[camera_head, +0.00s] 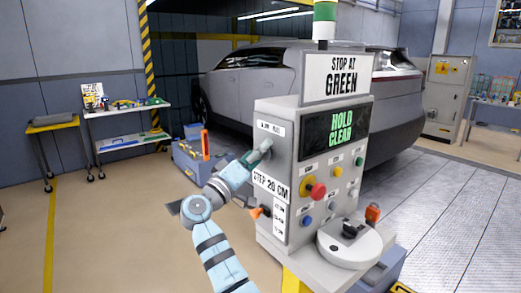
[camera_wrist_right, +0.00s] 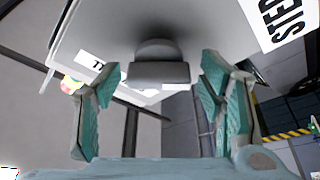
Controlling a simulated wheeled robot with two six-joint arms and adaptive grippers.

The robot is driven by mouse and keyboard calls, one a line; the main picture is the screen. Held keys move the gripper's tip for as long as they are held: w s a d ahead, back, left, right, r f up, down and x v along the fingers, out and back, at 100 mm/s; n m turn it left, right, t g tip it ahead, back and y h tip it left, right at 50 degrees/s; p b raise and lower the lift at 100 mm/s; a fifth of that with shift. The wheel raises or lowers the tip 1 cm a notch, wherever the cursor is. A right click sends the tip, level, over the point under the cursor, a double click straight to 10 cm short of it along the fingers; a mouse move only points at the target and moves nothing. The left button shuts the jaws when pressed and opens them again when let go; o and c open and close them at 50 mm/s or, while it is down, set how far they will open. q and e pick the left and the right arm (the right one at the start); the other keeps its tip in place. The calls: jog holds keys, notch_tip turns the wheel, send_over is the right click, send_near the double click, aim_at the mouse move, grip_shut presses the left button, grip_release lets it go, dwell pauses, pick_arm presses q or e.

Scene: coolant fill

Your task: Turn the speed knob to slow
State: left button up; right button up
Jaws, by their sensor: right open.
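The grey control console (camera_head: 285,240) stands in the middle of the head view. On its left side panel, a grey knob (camera_head: 267,145) sits under a small white label. A black and orange knob (camera_head: 260,212) is lower, beside a white scale (camera_head: 279,215) with small marks; I cannot read which is the speed knob. My right gripper (camera_head: 257,155) is at the grey knob. In the right wrist view the grey knob (camera_wrist_right: 157,72) lies between its two open teal fingers (camera_wrist_right: 158,85), with gaps on both sides. My left gripper is not in view.
The side panel also carries a "STEP 20 CM" sign (camera_head: 271,187). A car (camera_head: 240,85) stands behind. A blue toolbox (camera_head: 195,160) is on the floor at left.

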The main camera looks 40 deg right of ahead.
jog(key=shift+s, duration=0.1)
jog(key=shift+c, duration=0.8)
jog(key=c, duration=1)
